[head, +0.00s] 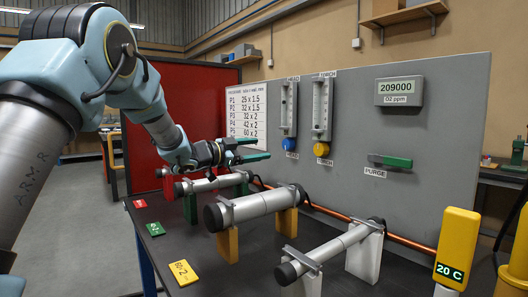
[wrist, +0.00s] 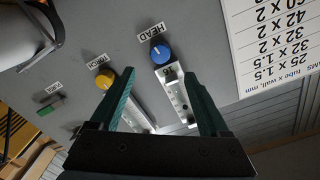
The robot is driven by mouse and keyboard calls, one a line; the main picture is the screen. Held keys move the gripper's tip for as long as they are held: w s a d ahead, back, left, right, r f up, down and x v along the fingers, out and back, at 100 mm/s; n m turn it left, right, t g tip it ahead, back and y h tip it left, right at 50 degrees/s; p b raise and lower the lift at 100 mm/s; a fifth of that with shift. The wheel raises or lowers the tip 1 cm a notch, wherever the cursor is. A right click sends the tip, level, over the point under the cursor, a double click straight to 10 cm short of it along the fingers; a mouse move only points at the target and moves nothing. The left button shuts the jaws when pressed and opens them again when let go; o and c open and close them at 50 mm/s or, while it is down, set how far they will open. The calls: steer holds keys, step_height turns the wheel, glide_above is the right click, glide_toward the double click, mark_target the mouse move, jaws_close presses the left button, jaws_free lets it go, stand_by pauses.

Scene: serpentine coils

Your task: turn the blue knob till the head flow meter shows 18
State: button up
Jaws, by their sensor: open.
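The blue knob (head: 289,144) sits at the foot of the head flow meter (head: 289,108), a clear upright tube on the grey panel labelled HEAD. The meter's reading is too small to make out. My gripper (head: 262,147) is open and empty, just left of the blue knob in the head view. The wrist view is upside down. There the blue knob (wrist: 161,53) lies just beyond the tips of my open gripper (wrist: 160,74), roughly centred between them and apart from both. Part of the head flow meter (wrist: 176,100) shows between the fingers.
The torch flow meter (head: 322,106) with its yellow knob (head: 321,149) stands right of the head meter. A purge lever (head: 391,161) and O2 display (head: 399,88) are further right. Below my gripper, metal tubes (head: 262,206) lie on coloured stands on the dark bench.

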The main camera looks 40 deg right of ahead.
mark_target(285, 146)
steer(key=shift+a, duration=0.1)
steer(key=d+n+p, duration=0.1)
steer(key=d+p, duration=0.2)
steer(key=p, duration=0.1)
steer(key=d+n+p, duration=0.2)
steer(key=d+p, duration=0.2)
steer(key=d+n+p, duration=0.1)
steer(key=d+p, duration=0.3)
steer(key=p, duration=0.1)
steer(key=shift+s+n+g, duration=0.3)
steer(key=shift+g, duration=0.1)
